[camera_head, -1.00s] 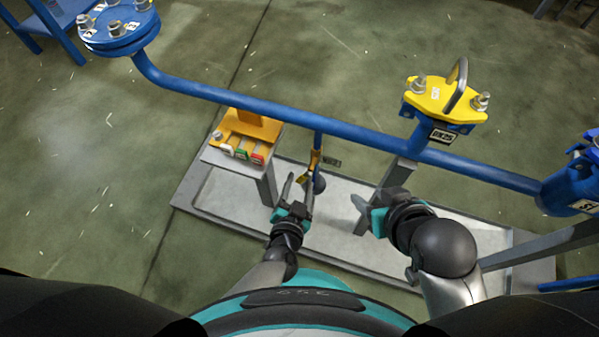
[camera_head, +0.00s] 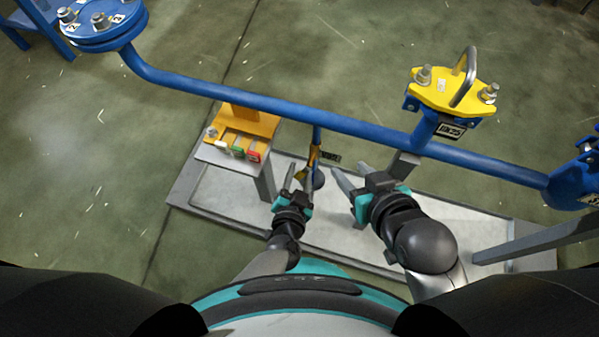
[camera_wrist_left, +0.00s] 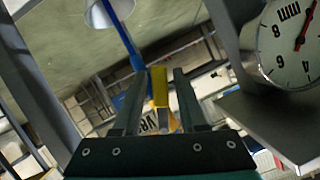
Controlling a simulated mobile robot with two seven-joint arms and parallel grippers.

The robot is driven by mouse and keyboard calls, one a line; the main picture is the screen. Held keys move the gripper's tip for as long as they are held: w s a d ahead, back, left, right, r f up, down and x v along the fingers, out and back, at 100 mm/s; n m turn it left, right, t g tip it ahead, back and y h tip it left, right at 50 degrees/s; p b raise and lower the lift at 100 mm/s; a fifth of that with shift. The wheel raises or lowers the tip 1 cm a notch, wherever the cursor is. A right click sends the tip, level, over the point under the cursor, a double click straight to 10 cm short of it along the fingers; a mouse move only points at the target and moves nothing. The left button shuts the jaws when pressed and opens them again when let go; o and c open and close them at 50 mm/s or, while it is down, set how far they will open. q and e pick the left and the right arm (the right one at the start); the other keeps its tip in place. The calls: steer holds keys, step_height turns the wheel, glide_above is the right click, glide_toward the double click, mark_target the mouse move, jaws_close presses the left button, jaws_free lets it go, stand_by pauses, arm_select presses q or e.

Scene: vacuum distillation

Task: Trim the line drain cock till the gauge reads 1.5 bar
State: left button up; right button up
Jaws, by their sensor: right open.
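The drain cock (camera_head: 314,156) hangs on a short blue drop pipe under the blue line, with an orange-yellow body or lever. In the left wrist view a yellow lever (camera_wrist_left: 160,87) stands between the fingers of my left gripper (camera_wrist_left: 155,98), with visible gaps at its sides. My left gripper (camera_head: 299,175) is open just below the cock. My right gripper (camera_head: 352,177) is open and empty, to the right of the cock. A round white gauge (camera_wrist_left: 288,50) with a red needle shows at the left wrist view's upper right, tilted and cut off; its reading cannot be told.
A grey stand (camera_head: 228,163) with an orange bracket and coloured tags is left of the cock. The blue line (camera_head: 250,100) runs above both grippers. A yellow flange cover (camera_head: 452,92) with a handle rises at right. A pale tray (camera_head: 225,204) lies below.

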arm_select(q)
jaws_close()
stand_by(1.1)
